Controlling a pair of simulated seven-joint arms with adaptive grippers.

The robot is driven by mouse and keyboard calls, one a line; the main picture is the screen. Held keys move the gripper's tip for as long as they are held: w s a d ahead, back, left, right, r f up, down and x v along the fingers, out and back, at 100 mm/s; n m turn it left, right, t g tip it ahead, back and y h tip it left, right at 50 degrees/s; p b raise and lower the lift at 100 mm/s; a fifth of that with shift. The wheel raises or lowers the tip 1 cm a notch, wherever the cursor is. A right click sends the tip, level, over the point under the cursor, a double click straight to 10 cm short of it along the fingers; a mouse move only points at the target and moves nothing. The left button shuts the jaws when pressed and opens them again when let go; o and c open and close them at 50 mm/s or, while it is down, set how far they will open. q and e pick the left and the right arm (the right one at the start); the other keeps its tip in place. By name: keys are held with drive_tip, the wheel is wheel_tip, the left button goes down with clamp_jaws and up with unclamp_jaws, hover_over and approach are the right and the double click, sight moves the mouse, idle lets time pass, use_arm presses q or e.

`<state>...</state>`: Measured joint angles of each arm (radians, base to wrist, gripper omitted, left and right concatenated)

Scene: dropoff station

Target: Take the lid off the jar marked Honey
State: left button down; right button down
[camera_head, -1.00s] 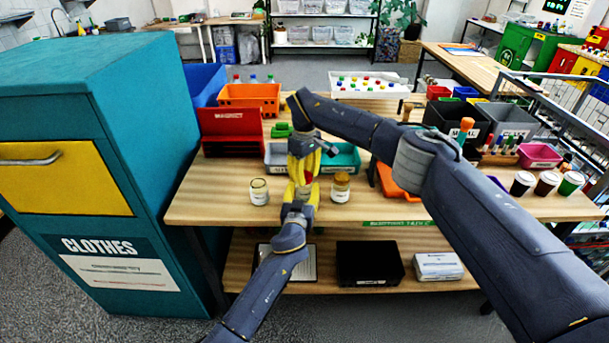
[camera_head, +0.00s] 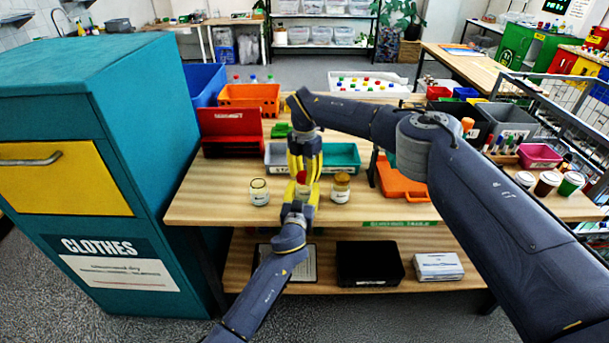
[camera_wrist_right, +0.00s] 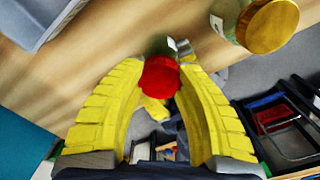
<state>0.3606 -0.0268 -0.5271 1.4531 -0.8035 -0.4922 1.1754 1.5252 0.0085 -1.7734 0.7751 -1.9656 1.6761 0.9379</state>
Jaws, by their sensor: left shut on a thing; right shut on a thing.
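A jar with a red lid (camera_head: 302,177) stands on the table between two other jars, mostly hidden by my grippers; its label cannot be read. My left gripper (camera_head: 299,197) reaches in from the front and is shut around the jar's body. My right gripper (camera_head: 303,172) points down from above and is shut on the red lid. The right wrist view shows the red lid (camera_wrist_right: 160,77) between the yellow fingers. A jar with an olive lid (camera_head: 259,192) stands to the left, and a jar with a gold lid (camera_head: 341,188) to the right; their labels are too small to read.
Grey and teal trays (camera_head: 343,156) lie just behind the jars. A red box (camera_head: 230,142) is at the back left, and an orange tray (camera_head: 398,183) is to the right under my right arm. The teal clothes bin (camera_head: 110,180) borders the table's left side.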

drive_tip(key=n, duration=0.4)
drive_tip(key=shift+n, duration=0.4)
drive_tip(key=n, duration=0.2)
drive_tip(key=shift+n, duration=0.4)
drive_tip(key=n, duration=0.4)
drive_tip(key=shift+r+n, duration=0.1)
drive_tip(key=shift+n, duration=0.2)
drive_tip(key=n, duration=2.2)
drive_tip(key=shift+r, duration=0.6)
